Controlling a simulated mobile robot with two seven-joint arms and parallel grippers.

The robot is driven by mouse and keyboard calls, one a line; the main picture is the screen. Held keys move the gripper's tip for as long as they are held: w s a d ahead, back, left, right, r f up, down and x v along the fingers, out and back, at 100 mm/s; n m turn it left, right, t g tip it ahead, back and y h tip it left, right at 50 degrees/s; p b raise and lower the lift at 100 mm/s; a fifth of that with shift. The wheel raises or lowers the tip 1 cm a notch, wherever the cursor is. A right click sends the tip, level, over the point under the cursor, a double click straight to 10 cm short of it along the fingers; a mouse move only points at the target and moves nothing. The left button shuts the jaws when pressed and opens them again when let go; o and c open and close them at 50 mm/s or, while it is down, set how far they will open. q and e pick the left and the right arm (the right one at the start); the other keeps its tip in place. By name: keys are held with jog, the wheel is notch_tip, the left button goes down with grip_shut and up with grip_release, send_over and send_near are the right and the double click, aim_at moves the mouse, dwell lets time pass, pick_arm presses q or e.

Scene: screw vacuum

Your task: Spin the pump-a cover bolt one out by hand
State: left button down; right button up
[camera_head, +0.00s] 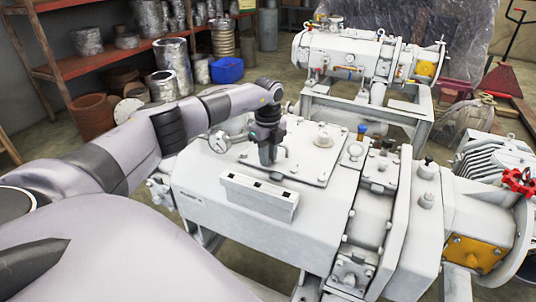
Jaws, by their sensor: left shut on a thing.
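The near white pump (205,185) fills the middle of the head view. A flat cover plate (320,170) with bolts along its edge lies on its top. My left arm reaches in from the left, and my left gripper (267,160) points down at the left part of the plate. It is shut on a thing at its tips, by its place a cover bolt. The bolt itself is hidden by the fingers, and I cannot tell whether it is still seated. My right gripper is not in view.
A pressure gauge (220,141) stands just left of my left gripper. A white slotted block (259,197) lies in front of it. A second pump (350,58) stands behind on a frame. A red handwheel (519,181) is at the right. Shelves with metal cans line the back left.

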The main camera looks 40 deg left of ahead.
pick_arm(q)
jog(key=shift+s+d+f+n, duration=0.1)
jog(key=shift+f+n, duration=0.05)
jog(key=shift+n, duration=1)
jog(key=shift+s+f+n, duration=0.1)
jog(key=shift+n, duration=1.05)
jog(key=c, duration=1)
grip_release()
jog(key=shift+w, duration=0.1)
jog(key=shift+r, duration=0.15)
jog(key=shift+w+r, duration=0.1)
jog(key=shift+r, duration=0.05)
notch_tip(320, 180, up, 7)
jog(key=shift+f+b, duration=0.1)
jog(key=shift+b, duration=0.35)
